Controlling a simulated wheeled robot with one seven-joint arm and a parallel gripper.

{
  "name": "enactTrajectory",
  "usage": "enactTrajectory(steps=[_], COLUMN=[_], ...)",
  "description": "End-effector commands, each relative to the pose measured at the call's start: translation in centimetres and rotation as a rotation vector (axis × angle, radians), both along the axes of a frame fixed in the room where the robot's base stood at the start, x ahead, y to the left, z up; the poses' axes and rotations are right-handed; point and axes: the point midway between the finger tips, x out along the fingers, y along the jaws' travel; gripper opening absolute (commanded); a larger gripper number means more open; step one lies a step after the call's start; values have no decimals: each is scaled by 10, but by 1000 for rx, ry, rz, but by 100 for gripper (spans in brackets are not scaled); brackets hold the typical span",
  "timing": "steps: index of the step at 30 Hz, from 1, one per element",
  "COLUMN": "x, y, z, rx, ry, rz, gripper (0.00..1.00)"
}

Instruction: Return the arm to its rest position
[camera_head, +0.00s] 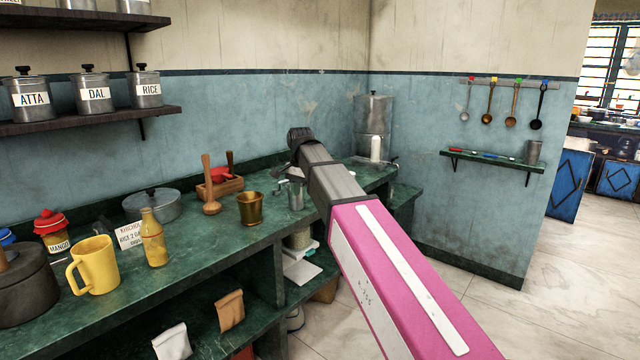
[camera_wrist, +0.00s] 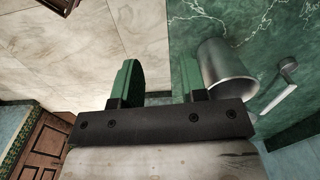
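My arm (camera_head: 385,260), pink and grey, reaches from the lower right over the right end of the green counter (camera_head: 215,250). My gripper (camera_wrist: 160,77) shows in the wrist view with its two green fingers apart and nothing between them. A metal cup (camera_wrist: 226,68) is on the green stone surface just right of the right finger. I cannot tell whether they touch. Pale floor tiles (camera_wrist: 90,40) lie beyond the left finger. In the head view the fingers are mostly hidden by the arm, and a metal cup (camera_head: 295,194) shows beside its end.
A steel container (camera_head: 373,125) stands behind. Ladles (camera_head: 488,103) hang on the right wall. The floor (camera_head: 530,310) at right is clear.

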Motion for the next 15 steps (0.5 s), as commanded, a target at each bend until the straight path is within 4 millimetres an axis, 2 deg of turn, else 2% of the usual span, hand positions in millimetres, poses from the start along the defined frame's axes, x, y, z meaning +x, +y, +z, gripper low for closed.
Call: enactTrajectory(steps=[8,15], x=[-12,-38], y=[-45,-105], z=[-71,-160], rx=[-1,-1], ry=[3,3], rz=[91,223], gripper=[39,39])
